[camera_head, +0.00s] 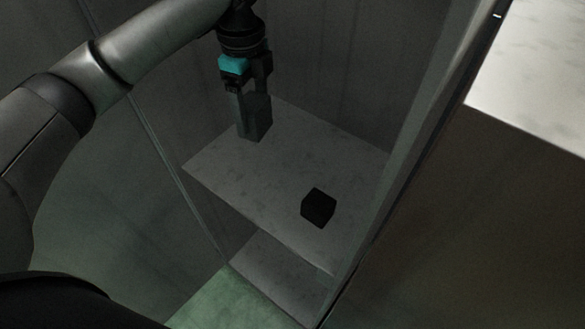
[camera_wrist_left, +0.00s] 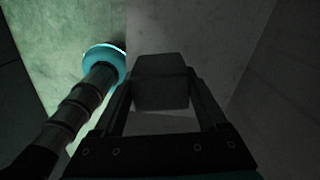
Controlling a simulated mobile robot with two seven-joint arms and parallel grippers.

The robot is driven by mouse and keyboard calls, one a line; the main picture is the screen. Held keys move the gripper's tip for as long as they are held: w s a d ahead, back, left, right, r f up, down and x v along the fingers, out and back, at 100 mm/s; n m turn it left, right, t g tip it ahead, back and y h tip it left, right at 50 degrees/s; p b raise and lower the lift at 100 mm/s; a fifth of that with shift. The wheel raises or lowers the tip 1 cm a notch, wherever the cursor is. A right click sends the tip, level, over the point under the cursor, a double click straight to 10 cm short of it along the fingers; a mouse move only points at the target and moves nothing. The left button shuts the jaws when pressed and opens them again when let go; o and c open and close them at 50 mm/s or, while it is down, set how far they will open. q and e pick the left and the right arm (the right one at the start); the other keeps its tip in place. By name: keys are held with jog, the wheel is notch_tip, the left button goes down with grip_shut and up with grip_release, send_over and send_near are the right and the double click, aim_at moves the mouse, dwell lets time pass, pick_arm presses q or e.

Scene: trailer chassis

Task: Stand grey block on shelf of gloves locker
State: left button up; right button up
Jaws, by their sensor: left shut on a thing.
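The grey block (camera_head: 258,117) is an upright dark grey box at the back left of the locker shelf (camera_head: 225,170). My left gripper (camera_head: 254,112) reaches down from above and is shut on it. The block's lower end is at or just above the shelf surface; I cannot tell whether it touches. In the left wrist view the block (camera_wrist_left: 161,82) sits between the two fingers. The gloves locker (camera_head: 330,50) has grey walls around the shelf. My right gripper is not in view.
A small black cube (camera_head: 318,208) lies on the same shelf, nearer the front right. A lower shelf (camera_head: 275,283) shows beneath. The locker's side wall edge (camera_head: 425,120) rises on the right. Green floor (camera_head: 225,305) lies at the bottom. The shelf between block and cube is clear.

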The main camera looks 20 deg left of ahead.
pick_arm(q)
jog(key=shift+w+a+r+m, duration=0.15)
jog(key=shift+w+r+m, duration=0.1)
jog(key=shift+r+m, duration=0.3)
jog(key=shift+w+a+r+m, duration=0.1)
jog(key=shift+w+r+m, duration=0.15)
jog(key=shift+r+m, duration=0.3)
notch_tip(320, 180, down, 19)
jog(key=b, duration=0.5)
jog(key=shift+f, duration=0.55)
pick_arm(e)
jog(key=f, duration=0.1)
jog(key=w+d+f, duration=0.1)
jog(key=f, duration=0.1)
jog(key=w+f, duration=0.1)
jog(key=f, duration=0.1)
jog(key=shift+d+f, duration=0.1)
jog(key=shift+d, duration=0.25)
